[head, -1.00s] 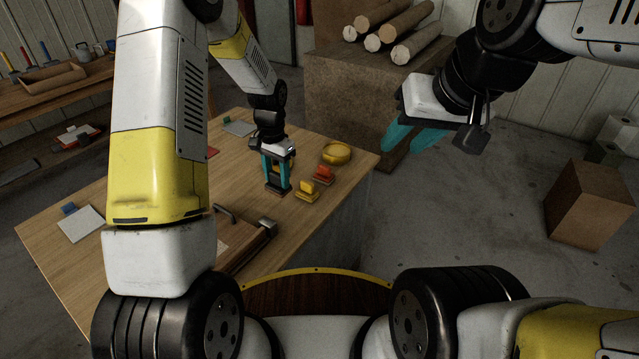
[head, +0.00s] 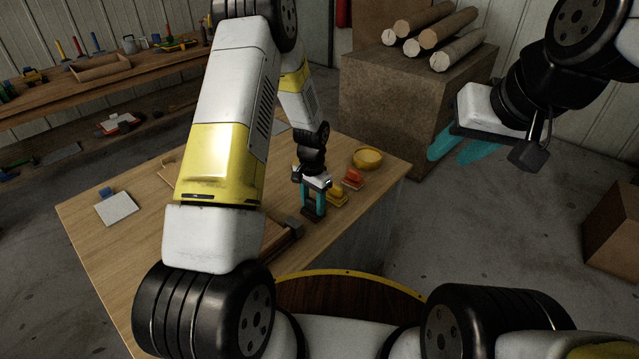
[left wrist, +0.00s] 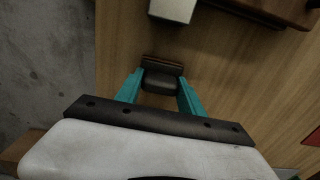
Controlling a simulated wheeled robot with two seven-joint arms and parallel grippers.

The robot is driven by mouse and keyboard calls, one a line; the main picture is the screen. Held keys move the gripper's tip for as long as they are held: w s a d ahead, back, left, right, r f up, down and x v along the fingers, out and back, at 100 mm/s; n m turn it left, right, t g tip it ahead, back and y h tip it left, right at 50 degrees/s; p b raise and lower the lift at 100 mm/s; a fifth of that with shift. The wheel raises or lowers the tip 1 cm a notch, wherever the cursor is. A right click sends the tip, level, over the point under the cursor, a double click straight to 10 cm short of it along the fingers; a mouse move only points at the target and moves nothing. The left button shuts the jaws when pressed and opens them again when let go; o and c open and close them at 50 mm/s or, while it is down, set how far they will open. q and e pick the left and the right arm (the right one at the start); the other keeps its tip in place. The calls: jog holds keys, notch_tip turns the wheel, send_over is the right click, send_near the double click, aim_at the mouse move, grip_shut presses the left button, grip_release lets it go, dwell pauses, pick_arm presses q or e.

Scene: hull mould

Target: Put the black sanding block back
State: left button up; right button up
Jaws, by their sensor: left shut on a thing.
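The black sanding block (head: 313,216) is between the teal fingers of my left gripper (head: 313,200), over the wooden table (head: 130,250). In the left wrist view the black block (left wrist: 162,82) sits between the fingertips of the left gripper (left wrist: 160,92), with a brown strip along its far edge. I cannot tell whether it touches the table. A yellow block (head: 338,197) and an orange-red block (head: 353,179) stand just right of it. My right gripper (head: 462,150) is open and empty, off the table at the right.
A yellow bowl (head: 367,158) stands near the table's far right corner. A wooden mould with a grey clamp (head: 292,228) lies near the left gripper, partly hidden by my arm. A pale sheet with a blue block (head: 116,207) lies at the left. Logs (head: 435,35) lie on a box behind.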

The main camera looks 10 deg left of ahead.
pick_arm(q)
jog(key=shift+f, duration=0.1)
jog(key=o, duration=1.2)
notch_tip(320, 180, up, 13)
notch_tip(320, 180, up, 16)
jog(key=n+t+h, duration=0.1)
jog(key=n+t, duration=0.2)
send_over(313, 201)
jog(key=s+a, duration=0.2)
jog(key=s, duration=0.6)
jog(key=s+r+n+t, duration=0.1)
jog(key=s+r, duration=0.3)
jog(key=s, duration=0.4)
jog(key=s+r+n+t+h, duration=0.1)
jog(key=s+r+n+t, duration=0.1)
jog(key=s+r, duration=0.3)
jog(key=s, duration=0.3)
jog(key=shift+s+a, duration=0.3)
jog(key=shift+s, duration=0.1)
